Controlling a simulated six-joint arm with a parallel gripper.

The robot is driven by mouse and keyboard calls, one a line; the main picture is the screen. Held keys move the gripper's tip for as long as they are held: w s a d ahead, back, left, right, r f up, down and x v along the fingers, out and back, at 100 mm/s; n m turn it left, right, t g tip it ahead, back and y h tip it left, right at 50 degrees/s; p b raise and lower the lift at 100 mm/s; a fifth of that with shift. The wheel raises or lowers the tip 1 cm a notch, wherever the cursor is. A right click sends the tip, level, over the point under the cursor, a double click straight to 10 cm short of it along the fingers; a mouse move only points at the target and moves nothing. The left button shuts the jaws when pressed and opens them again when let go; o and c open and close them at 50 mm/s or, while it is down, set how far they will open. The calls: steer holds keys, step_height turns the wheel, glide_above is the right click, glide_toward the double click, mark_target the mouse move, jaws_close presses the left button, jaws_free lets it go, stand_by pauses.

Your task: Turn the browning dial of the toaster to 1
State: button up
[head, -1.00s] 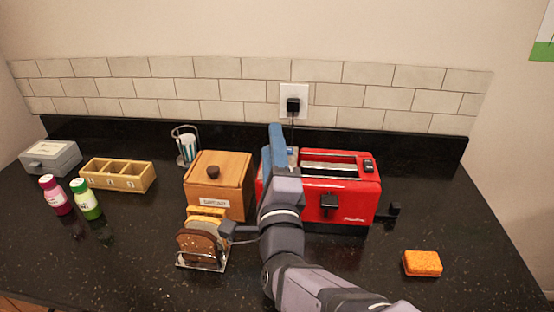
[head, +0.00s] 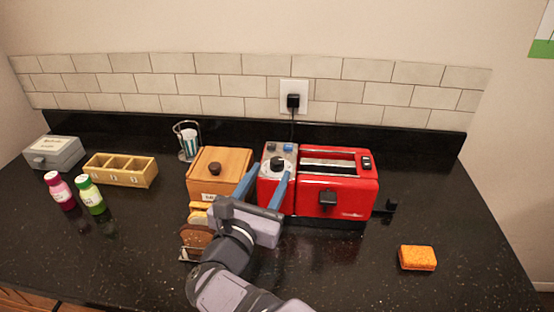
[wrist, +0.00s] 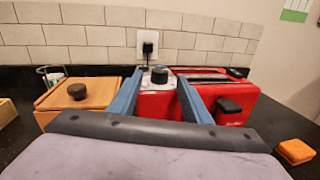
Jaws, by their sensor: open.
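The red toaster (head: 335,208) stands on the dark counter, with two slots on top and a black lever on its front. On the pale panel at its left end is a black dial (head: 277,163), with blue buttons behind it. My gripper (head: 267,175) is open and empty, its two blue fingers pointing at the toaster's left end. In the wrist view the dial (wrist: 159,75) appears between the fingertips (wrist: 160,80). I cannot tell how far the tips are from it, and the dial's setting is too small to read.
A wooden box (head: 218,165) with a dark knob stands just left of the toaster. A toast rack (head: 190,253) is partly hidden by my arm. An orange sponge (head: 417,258) lies to the right. A wall outlet (head: 293,97) is behind.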

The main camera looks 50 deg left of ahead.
mark_target(275, 166)
steer(key=shift+p+x, duration=1.1)
steer(key=shift+x, duration=1.95)
steer(key=c, duration=1)
